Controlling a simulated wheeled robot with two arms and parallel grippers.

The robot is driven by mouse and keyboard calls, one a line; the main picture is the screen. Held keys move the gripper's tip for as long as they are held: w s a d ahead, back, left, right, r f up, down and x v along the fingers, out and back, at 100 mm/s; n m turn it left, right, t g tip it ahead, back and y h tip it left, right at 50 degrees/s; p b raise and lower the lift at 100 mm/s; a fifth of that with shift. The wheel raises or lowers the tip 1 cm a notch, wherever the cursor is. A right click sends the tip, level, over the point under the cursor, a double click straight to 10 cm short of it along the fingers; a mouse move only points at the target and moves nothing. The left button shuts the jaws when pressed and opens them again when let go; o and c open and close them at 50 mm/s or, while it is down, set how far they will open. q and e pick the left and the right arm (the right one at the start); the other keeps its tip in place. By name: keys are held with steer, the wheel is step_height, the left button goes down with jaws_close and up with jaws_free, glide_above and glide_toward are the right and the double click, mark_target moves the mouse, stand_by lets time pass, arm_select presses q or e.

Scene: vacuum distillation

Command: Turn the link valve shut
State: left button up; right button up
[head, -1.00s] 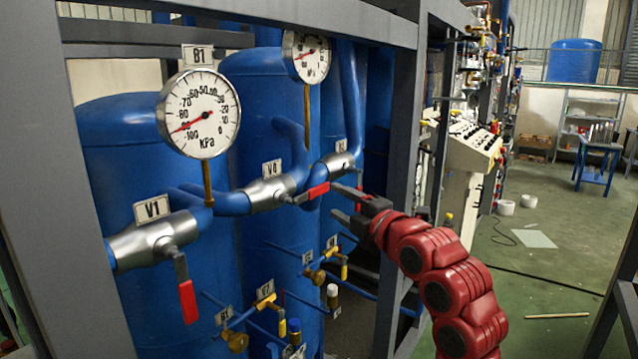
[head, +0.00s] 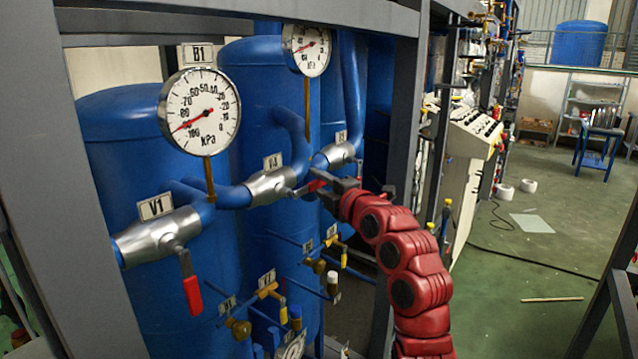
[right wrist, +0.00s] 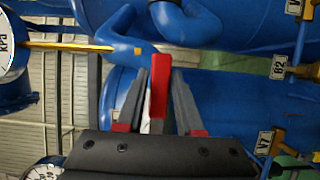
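The link valve, with a label that seems to read V0, is a silver body (head: 270,187) on the blue pipe between the two gauges. Its red handle (head: 314,186) points right along the pipe. It also shows upright in the right wrist view as a red handle (right wrist: 160,85). My right gripper (head: 318,181) is at the handle, one finger on each side. Its fingers (right wrist: 160,100) look open, with narrow gaps beside the handle; contact is not clear. My left gripper is not in view.
Valve V1 (head: 155,238) has a red handle hanging down at the left. Gauge B1 (head: 199,112) stands above the pipe, with a second gauge (head: 306,50) behind. A grey frame post (head: 404,150) is close to my right arm. Small brass valves sit below.

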jaws_close()
stand_by(1.1)
